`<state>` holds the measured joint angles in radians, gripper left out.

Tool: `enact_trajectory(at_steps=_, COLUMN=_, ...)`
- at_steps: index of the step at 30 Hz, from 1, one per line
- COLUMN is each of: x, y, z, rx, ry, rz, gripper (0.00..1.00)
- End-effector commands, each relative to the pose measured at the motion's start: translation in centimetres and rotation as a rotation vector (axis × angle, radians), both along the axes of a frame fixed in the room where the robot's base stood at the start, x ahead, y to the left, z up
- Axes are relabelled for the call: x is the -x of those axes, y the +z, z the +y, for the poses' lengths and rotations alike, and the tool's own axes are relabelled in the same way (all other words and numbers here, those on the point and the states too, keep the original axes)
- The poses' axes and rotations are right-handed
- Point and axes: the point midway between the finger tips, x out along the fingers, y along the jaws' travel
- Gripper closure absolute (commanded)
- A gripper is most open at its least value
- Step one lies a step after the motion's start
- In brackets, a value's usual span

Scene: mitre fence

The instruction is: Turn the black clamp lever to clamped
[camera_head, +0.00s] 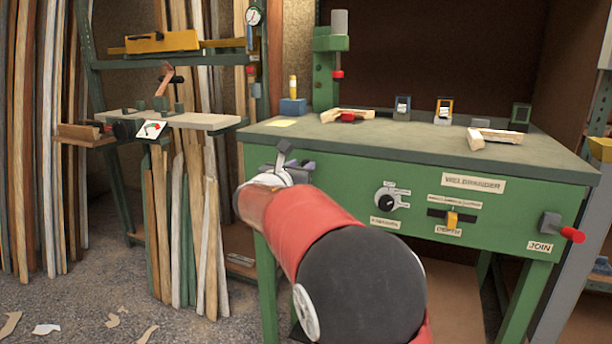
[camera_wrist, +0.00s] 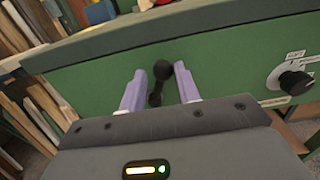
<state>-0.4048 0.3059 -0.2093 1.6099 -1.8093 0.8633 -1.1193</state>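A black lever with a round knob (camera_wrist: 162,70) is on the green front panel of the bench in the wrist view, left of the round dial. It stands roughly upright, leaning slightly. My gripper (camera_wrist: 161,84) is open, with one pale lavender finger on each side of the lever and a visible gap to both. In the head view my gripper (camera_head: 288,164) is at the left end of the bench front. My red and black arm covers part of the panel there, and I cannot make out the lever in that view.
The green bench (camera_head: 400,145) carries wood pieces and small blocks on top. A black dial (camera_head: 387,200), a yellow slider (camera_head: 452,220) and a red-handled lever (camera_head: 571,235) are on its front. A mitre fence (camera_head: 205,121) stands left, before upright boards.

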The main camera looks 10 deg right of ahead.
Motion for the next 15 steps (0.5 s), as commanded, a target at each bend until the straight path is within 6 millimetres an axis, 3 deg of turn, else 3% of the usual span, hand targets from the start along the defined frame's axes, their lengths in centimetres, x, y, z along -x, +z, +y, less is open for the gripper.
enact_trajectory(at_steps=15, x=-1.1, y=0.6, z=1.6, rx=0.001, ry=0.002, rz=0.001, gripper=0.68)
